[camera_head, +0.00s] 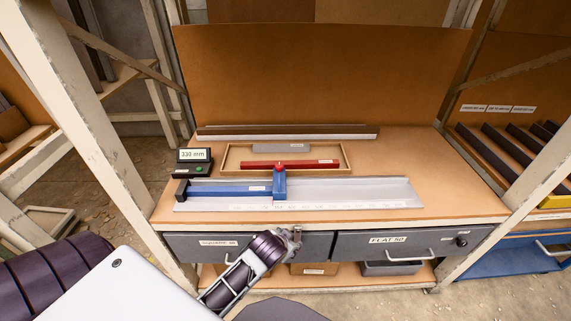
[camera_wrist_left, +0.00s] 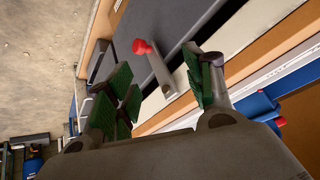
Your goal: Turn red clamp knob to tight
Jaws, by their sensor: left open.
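The red clamp knob (camera_head: 279,167) sits on top of the blue stop (camera_head: 279,184), which straddles the blue bar on the bench. In the left wrist view, a small red part (camera_wrist_left: 281,121) beside a blue part (camera_wrist_left: 259,104) at lower right appears to be this knob and stop. My left gripper (camera_head: 292,236) is in front of the left drawer, below and short of the knob. In its own view the gripper (camera_wrist_left: 155,82) has its green-padded fingers apart, with nothing gripped. My right gripper is not in view.
A grey lever with a red ball (camera_wrist_left: 141,47) shows just beyond the left fingers. A red bar (camera_head: 262,164) lies in the wooden tray (camera_head: 232,158) behind the stop. The display box (camera_head: 194,161) stands left. The right drawer (camera_head: 410,244) is shut.

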